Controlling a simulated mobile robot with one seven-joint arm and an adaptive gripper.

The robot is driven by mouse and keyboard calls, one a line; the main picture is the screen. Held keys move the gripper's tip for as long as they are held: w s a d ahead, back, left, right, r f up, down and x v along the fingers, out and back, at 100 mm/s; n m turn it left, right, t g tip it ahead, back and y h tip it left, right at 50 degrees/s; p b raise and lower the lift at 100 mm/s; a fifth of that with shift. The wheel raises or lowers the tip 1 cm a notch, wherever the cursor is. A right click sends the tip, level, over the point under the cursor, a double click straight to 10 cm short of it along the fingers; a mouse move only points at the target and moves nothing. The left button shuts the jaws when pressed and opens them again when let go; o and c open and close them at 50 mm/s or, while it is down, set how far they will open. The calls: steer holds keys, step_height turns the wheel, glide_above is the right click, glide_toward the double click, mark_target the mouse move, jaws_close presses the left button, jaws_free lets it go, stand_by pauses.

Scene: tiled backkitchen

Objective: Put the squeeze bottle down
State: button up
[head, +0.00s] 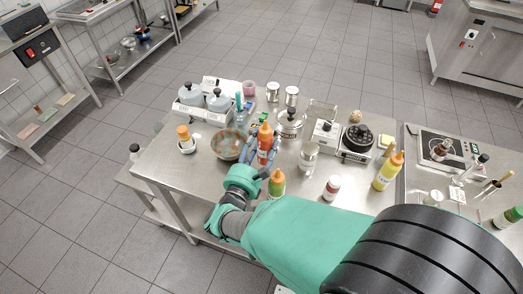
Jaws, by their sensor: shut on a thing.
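A red squeeze bottle (265,138) with an orange tip stands nearly upright over the left-middle part of the steel table (225,183). My gripper (259,155) is shut on it, with one blue finger on each side. Its lower part is partly hidden by the gripper, and I cannot tell whether its base touches the table. A yellow squeeze bottle (386,172) stands farther right.
A bowl (227,145) is close left of the held bottle. The table's front-left area is bare.

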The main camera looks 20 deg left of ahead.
mark_target(259, 141)
steer(key=shift+f+b, duration=0.35)
steer(key=shift+f, duration=1.45)
steer(key=shift+f, duration=0.15)
steer(key=o, duration=1.3)
steer(key=shift+s+r, duration=0.2)
steer(key=shift+s, duration=1.25)
step_height(259, 141, up, 5)
steer(key=shift+r+p, duration=0.1)
steer(key=shift+p, duration=0.75)
steer(key=shift+r, duration=0.9)
